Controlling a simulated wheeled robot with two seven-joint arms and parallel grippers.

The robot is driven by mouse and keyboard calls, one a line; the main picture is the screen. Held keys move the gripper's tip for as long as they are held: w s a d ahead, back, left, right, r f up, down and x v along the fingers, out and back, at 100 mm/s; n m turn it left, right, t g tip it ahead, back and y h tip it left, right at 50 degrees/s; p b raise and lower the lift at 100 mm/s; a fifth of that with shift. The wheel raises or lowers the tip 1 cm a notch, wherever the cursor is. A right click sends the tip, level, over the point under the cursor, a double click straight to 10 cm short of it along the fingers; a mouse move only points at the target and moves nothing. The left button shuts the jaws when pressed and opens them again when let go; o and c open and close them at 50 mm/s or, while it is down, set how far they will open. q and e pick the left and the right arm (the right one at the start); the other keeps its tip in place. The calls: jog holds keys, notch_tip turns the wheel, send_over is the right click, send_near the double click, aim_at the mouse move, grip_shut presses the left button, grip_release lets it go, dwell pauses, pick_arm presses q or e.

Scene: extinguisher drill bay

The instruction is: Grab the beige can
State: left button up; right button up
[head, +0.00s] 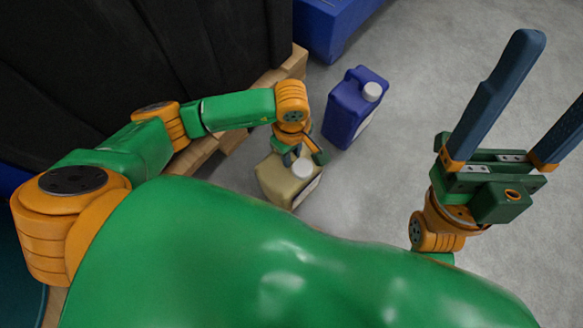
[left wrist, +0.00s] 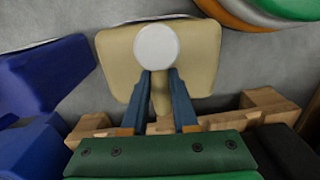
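The beige can (head: 275,183) stands on the floor with a round white cap (head: 302,168). My left gripper (head: 303,156) is at its top, pointing down. In the left wrist view the can (left wrist: 196,75) fills the upper middle, with the cap (left wrist: 157,45) just beyond my fingertips. The two blue fingers of my left gripper (left wrist: 159,74) are drawn partly together, with beige filling the narrow gap. They look shut on the can's handle, though the contact itself is hard to see. My right gripper (head: 553,95) is wide open and empty, away to the right.
A blue can (head: 345,110) with a white cap stands close behind the beige can; it is at the left in the left wrist view (left wrist: 45,75). A wooden pallet (head: 285,70) and a black surface (head: 130,60) lie left. A blue bin (head: 330,25) is behind. Grey floor at right is clear.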

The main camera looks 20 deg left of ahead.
pick_arm(q)
grip_shut()
jog(key=shift+w, duration=0.1)
dwell(1.0)
